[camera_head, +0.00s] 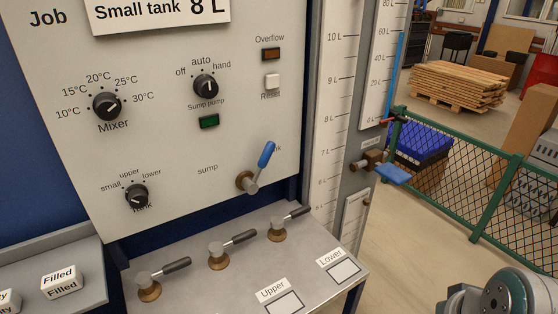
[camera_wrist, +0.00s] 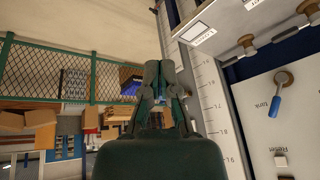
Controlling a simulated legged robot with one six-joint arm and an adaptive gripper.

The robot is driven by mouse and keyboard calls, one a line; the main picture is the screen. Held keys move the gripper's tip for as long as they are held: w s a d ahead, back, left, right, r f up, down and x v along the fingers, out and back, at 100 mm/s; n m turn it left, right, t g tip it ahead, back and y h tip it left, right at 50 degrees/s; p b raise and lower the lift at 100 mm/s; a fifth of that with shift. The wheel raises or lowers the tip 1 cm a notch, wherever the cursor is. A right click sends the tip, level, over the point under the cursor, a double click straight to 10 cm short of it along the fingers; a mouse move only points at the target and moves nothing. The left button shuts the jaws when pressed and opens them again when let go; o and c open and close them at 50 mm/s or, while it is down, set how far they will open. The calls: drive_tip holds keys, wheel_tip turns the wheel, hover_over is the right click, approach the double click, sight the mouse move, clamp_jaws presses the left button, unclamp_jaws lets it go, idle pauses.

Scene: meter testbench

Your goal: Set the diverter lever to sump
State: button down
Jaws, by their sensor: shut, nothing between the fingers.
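The diverter lever (camera_head: 265,155) has a blue handle on a brass pivot, low on the right of the grey panel. Its handle points up and right, toward the partly covered "tank" label; the "sump" label (camera_head: 207,169) is to its left. In the wrist view, the lever (camera_wrist: 275,102) is at the right, with the picture turned roughly upside down. My gripper (camera_wrist: 158,65) is shut and empty, in front of the gauge column and fence side, apart from the lever. The head view shows only part of my arm at the lower right, not the fingers.
Three dark-handled valves (camera_head: 231,250) stand on the ledge below the panel. A litre scale (camera_head: 333,120) and another blue-handled valve (camera_head: 392,173) are right of the panel. A green mesh fence (camera_head: 480,185) stands further right, with open floor before it.

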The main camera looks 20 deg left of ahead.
sight(259, 167)
drive_tip(key=w+a+m+g+y, duration=0.3)
drive_tip(key=w+a+g+y, duration=0.2)
drive_tip(key=w+a+y, duration=1.1)
drive_tip(key=w+a+f+m+t+y, duration=0.1)
drive_tip(key=w+a+f+m+t, duration=0.1)
drive_tip(key=w, duration=0.8)
drive_tip(key=w+a+f+m+t+y, duration=0.1)
drive_tip(key=w+a+f+m+y, duration=0.1)
drive_tip(key=w, duration=0.8)
drive_tip(key=a+f, duration=0.1)
drive_tip(key=a, duration=0.1)
drive_tip(key=shift+a+f+t+y, duration=0.15)
drive_tip(key=shift+a+t+y, duration=0.15)
drive_tip(key=shift+t, duration=0.1)
drive_tip(key=shift+w, duration=0.1)
drive_tip(key=s+r+x, duration=0.1)
drive_tip(key=s+x, duration=0.1)
drive_tip(key=x, duration=1.1)
drive_tip(key=shift+s+r, duration=0.15)
drive_tip(key=shift+s, duration=0.1)
